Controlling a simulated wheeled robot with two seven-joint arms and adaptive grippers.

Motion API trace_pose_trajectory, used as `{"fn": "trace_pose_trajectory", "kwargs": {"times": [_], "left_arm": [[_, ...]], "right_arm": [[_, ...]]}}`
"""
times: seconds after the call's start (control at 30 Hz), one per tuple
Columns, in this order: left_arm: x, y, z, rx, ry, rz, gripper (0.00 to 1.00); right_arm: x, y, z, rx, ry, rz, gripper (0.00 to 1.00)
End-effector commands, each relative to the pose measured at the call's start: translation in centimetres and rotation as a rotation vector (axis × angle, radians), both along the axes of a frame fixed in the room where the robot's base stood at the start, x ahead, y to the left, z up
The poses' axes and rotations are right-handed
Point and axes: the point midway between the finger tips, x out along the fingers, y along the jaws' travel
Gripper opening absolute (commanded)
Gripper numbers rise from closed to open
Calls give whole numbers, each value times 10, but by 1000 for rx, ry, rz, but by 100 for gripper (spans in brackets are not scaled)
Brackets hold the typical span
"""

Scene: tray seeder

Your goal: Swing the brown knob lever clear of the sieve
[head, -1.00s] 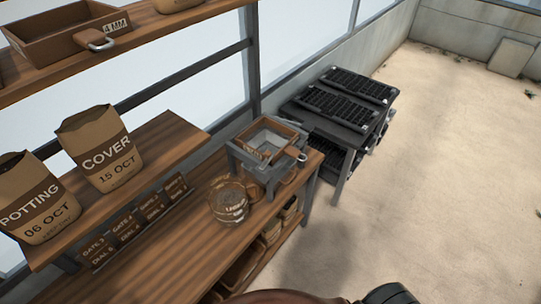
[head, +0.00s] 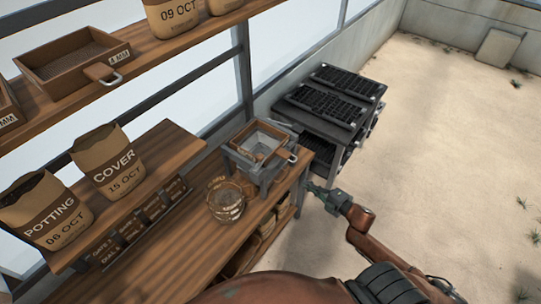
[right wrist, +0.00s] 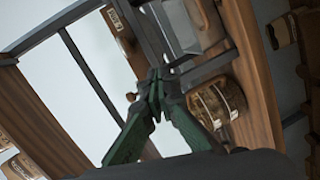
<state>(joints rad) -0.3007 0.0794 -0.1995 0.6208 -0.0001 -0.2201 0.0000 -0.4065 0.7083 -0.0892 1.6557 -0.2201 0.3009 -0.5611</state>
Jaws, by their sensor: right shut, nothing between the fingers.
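A wood-framed sieve (head: 270,131) with a metal loop handle sits on the grey seeder stand (head: 243,165) at the far end of the bench. My right gripper (head: 311,187) is shut and empty, just off the bench's right end, in front of and to the right of the stand. In the right wrist view its green-grey fingers (right wrist: 157,80) meet at the tips, with part of the grey stand (right wrist: 175,30) beyond them. My left gripper is not in view.
A round glass jar (head: 226,205) stands on the bench (head: 185,238) near the stand. Paper sacks marked COVER (head: 108,165) and POTTING (head: 45,215) stand at the left. Black seed trays (head: 335,95) lie on a rack behind.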

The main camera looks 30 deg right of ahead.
Motion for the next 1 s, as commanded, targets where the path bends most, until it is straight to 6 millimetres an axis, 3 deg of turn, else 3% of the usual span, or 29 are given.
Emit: {"fn": "trace_pose_trajectory", "kwargs": {"times": [0.03, 0.1, 0.23, 0.67, 0.87, 1.0], "left_arm": [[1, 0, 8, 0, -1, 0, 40], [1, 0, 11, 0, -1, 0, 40], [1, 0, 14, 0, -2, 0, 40], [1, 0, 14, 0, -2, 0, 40], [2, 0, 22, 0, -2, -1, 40], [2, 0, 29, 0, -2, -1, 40]], "right_arm": [[3, 15, 36, -42, -49, 59, 0], [4, 31, 68, -83, -102, 119, 0], [4, 49, 98, -127, -156, 179, 0], [7, 53, 102, -132, -167, 189, 0], [29, 63, 103, -129, -169, 190, 0], [56, 74, 102, -129, -170, 189, 0]]}}
